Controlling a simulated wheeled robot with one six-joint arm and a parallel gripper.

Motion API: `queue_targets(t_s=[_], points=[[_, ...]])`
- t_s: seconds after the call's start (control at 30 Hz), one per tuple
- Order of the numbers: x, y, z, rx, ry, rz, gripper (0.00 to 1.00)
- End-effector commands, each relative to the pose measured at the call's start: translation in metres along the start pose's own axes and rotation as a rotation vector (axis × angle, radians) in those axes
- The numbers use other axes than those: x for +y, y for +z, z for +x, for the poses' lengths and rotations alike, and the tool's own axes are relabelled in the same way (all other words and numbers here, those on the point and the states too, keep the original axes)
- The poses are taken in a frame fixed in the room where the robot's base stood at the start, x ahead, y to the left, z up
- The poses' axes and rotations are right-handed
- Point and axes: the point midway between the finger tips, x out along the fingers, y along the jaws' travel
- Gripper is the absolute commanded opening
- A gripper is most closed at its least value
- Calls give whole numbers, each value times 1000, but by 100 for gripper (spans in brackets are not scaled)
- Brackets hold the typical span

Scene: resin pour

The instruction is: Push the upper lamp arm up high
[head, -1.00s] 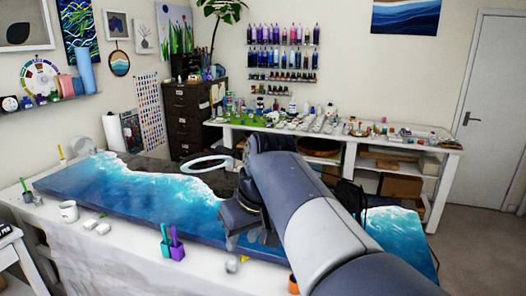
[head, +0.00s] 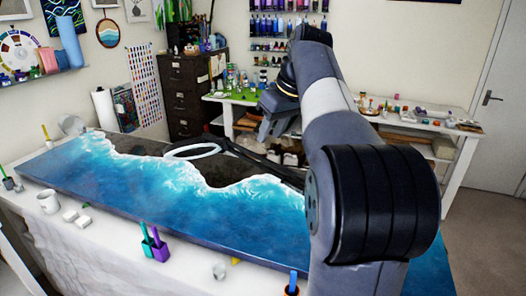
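The lamp has a white ring head (head: 193,150) held low over the blue-and-white wave table. Its dark lamp arm (head: 262,152) runs right from the ring and slopes down toward the tabletop. Where it goes further right is hidden behind my own arm. My gripper (head: 276,128) is raised above the lamp arm in the picture, pointing down, with its fingers apart and nothing seen between them. I cannot tell its exact distance from the lamp arm; no contact shows.
A dark filing cabinet (head: 190,90) and a cluttered white bench (head: 450,125) stand behind. Air above the ring is clear.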

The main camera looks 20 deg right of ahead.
Motion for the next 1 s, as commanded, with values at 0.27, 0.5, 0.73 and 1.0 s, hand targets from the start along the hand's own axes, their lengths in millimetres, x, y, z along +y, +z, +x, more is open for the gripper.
queue_targets(t_s=[0.27, 0.5, 0.73, 1.0], points=[[-1, 0, 52, -4, -3, 1, 34], [0, 0, 74, -1, -1, 1, 34], [0, 0, 76, 0, 0, 1, 34], [0, 0, 76, 0, 0, 1, 17]])
